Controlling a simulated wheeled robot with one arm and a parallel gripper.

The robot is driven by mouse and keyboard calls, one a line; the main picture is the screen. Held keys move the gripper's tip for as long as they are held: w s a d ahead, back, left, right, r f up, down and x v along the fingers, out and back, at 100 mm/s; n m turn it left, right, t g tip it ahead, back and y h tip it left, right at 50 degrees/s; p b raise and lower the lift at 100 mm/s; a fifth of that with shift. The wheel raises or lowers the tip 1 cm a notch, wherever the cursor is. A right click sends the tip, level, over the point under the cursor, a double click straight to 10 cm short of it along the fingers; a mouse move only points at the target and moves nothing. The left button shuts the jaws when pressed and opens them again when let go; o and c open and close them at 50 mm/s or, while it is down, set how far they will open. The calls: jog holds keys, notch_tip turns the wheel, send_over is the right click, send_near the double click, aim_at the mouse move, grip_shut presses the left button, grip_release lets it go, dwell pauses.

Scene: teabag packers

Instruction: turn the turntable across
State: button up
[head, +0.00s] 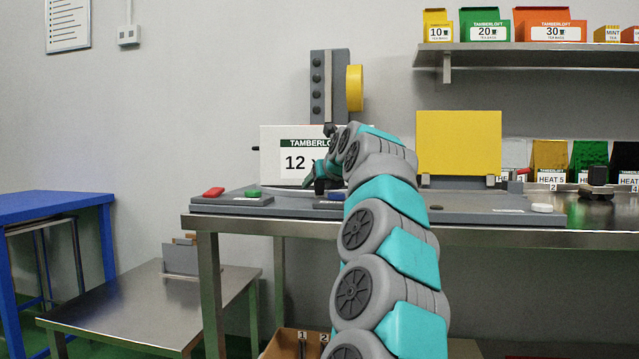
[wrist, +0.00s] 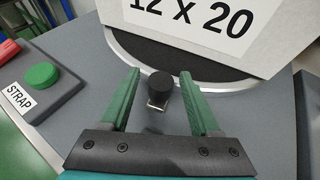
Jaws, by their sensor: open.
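The turntable shows in the wrist view as a dark disc (wrist: 150,50) with a pale rim. A white carton (wrist: 215,40) marked "12 x 20" stands on it; in the head view the carton (head: 275,160) is behind my gripper (head: 320,184). A black knob (wrist: 159,85) on a short metal tab sticks out at the turntable's near edge. In the wrist view my gripper (wrist: 160,76) is open, with one green finger on each side of the knob. A gap shows between the knob and each finger. My arm hides part of the bench in the head view.
A green STRAP button (wrist: 40,78) and a red button (head: 213,192) sit on the left. A grey post with a yellow disc (head: 354,88) rises behind the carton. A yellow panel (head: 458,142) stands to the right. A shelf (head: 540,57) is above.

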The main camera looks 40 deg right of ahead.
grip_shut()
dwell(0.4)
dwell(0.9)
